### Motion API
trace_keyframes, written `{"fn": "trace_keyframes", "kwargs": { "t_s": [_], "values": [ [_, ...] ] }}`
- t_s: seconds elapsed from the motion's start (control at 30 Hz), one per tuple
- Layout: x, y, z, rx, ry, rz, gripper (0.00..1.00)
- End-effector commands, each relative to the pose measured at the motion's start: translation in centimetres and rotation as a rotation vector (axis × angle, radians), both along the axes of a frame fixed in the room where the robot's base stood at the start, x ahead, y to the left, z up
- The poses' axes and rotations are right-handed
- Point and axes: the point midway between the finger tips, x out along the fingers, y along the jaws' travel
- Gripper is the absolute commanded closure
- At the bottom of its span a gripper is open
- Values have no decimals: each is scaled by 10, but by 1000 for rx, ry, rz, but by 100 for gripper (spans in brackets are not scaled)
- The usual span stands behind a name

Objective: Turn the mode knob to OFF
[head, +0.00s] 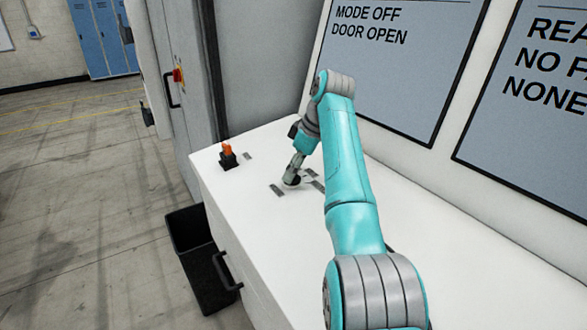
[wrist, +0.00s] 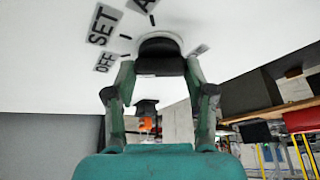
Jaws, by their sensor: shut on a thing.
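The black mode knob (wrist: 160,48) sits on a white round base on the white panel. My gripper (wrist: 160,70) has a finger on each side of the knob and is shut on it. Labels reading OFF (wrist: 104,62) and SET (wrist: 102,25), and a partly cut-off one starting with A, stand around the knob's left side. I cannot tell which mark the knob points to. In the head view my gripper (head: 295,172) reaches down to the counter and mostly hides the knob. The left wall display (head: 395,65) reads MODE OFF, DOOR OPEN.
An orange-topped switch on a black base (head: 228,157) stands left of my gripper on the white counter (head: 440,235). A second display (head: 535,100) hangs at the right. A black bin (head: 200,260) stands on the floor by the counter. The counter's right part looks clear.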

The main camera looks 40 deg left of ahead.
Motion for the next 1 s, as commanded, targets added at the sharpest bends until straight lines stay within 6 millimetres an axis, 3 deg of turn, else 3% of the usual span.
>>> {"fn": "trace_keyframes", "kwargs": {
  "t_s": [0.3, 0.8, 0.83, 0.93, 1.0],
  "values": [
    [1, 0, 0, 0, 1, 115, 81],
    [1, 0, -1, -1, 0, 136, 81],
    [1, 0, 0, -1, 0, 136, 44],
    [1, 0, 0, -1, 0, 135, 21],
    [1, 0, 0, -1, 0, 135, 21]
  ]
}}
